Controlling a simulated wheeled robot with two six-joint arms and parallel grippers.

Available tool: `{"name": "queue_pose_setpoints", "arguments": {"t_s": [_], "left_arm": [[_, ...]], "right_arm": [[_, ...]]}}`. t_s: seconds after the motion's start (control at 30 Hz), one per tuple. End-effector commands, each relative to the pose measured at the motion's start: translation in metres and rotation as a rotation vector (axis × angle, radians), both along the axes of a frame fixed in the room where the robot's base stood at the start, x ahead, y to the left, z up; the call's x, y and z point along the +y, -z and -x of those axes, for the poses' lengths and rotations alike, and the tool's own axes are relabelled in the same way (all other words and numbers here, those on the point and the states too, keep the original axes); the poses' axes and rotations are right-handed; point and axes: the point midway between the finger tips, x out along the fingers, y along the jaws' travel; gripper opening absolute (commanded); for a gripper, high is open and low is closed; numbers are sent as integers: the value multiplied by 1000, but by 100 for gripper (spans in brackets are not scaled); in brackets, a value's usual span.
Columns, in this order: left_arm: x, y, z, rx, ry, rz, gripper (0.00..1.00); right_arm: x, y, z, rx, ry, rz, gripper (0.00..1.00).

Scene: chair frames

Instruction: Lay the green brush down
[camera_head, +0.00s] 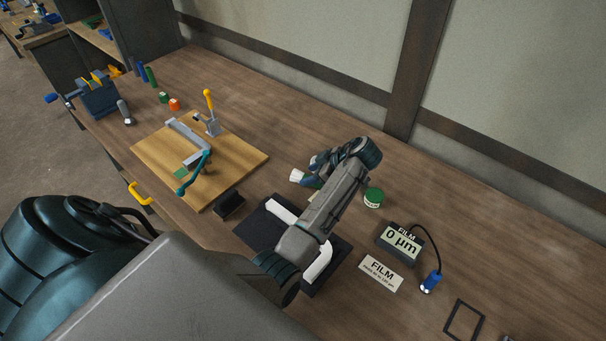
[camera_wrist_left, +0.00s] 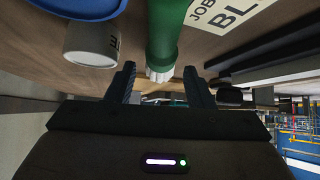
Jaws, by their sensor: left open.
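In the left wrist view the green brush (camera_wrist_left: 165,32) shows a green handle running up out of the picture and a short pale bristle end. My left gripper (camera_wrist_left: 159,84) is open. The bristle end shows between its two fingers in the picture, with clear gaps on both sides. I cannot tell whether the brush touches the table. In the head view my left gripper (camera_head: 322,162) is over the middle of the table. My right gripper is not in view.
A green-lidded jar (camera_head: 373,197), film gauge (camera_head: 400,242) and film card (camera_head: 381,274) are right of my arm. A wooden board (camera_head: 240,160) with a clamp lies left.

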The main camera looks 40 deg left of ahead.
Motion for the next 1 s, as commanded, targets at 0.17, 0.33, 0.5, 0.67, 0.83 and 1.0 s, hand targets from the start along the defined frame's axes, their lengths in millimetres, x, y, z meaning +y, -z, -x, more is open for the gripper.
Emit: {"name": "queue_pose_setpoints", "arguments": {"t_s": [0.17, 0.33, 0.5, 0.67, 0.83, 1.0], "left_arm": [[16, 14, 3, 2, -1, -1, 48], [19, 19, 3, 0, 0, 1, 48], [18, 19, 3, 0, 0, 0, 38], [18, 18, 3, -1, 0, 0, 12], [18, 18, 3, -1, -1, 0, 8], [18, 8, 2, -5, -1, 0, 8]], "right_arm": [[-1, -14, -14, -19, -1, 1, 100], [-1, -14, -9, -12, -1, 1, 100], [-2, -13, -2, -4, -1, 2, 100], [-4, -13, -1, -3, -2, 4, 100], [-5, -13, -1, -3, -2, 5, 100], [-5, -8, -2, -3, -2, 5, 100]]}}
